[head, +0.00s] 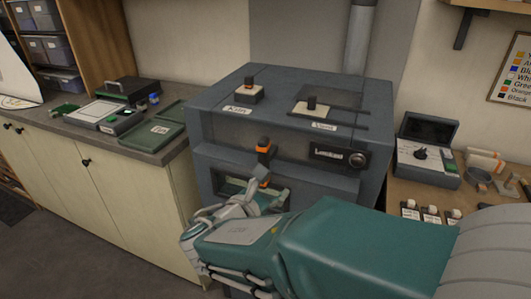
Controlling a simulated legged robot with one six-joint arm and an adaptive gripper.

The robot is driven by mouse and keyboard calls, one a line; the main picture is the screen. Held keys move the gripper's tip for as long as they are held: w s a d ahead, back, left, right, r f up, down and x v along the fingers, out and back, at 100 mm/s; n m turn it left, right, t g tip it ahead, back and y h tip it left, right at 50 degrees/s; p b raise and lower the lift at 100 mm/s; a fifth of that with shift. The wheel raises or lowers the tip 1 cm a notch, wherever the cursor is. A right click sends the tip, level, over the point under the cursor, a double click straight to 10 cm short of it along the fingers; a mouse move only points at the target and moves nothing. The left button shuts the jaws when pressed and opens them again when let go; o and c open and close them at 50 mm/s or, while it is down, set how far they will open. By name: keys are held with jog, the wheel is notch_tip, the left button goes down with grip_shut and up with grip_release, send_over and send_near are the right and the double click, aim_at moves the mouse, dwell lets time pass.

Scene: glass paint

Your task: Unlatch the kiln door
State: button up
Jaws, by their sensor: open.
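The kiln (222,130) is a large dark blue-grey box in the middle of the view. An upright handle with a black top and orange band (264,149) stands out from its front, probably the door latch; I cannot tell its exact state. Below it is a recessed window (233,186) in the front, which looks shut. My gripper (262,187) is open in front of this window, just below the handle. I see no contact with the handle. My teal arm hides the lower right of the kiln front.
On the kiln top are a switch (249,91) and a vent slider (313,103). A counter (150,152) with green trays (158,134) stands left. A bench at right holds an open case (428,165) and small bottles (431,213).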

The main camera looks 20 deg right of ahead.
aim_at(259, 155)
jog(key=w+a+n+t, duration=0.3)
jog(key=a+n, duration=0.1)
jog(key=a, duration=0.2)
jog(key=shift+y, duration=0.4)
jog(key=x, duration=0.6)
jog(key=r+x, duration=0.1)
jog(key=x, duration=0.2)
jog(key=shift+s+d, duration=0.3)
jog(key=shift+d, duration=0.1)
jog(key=shift+w+d, duration=0.2)
jog(key=shift+w, duration=0.5)
jog(key=shift+w+d, duration=0.1)
jog(key=shift+d, duration=0.25)
grip_shut()
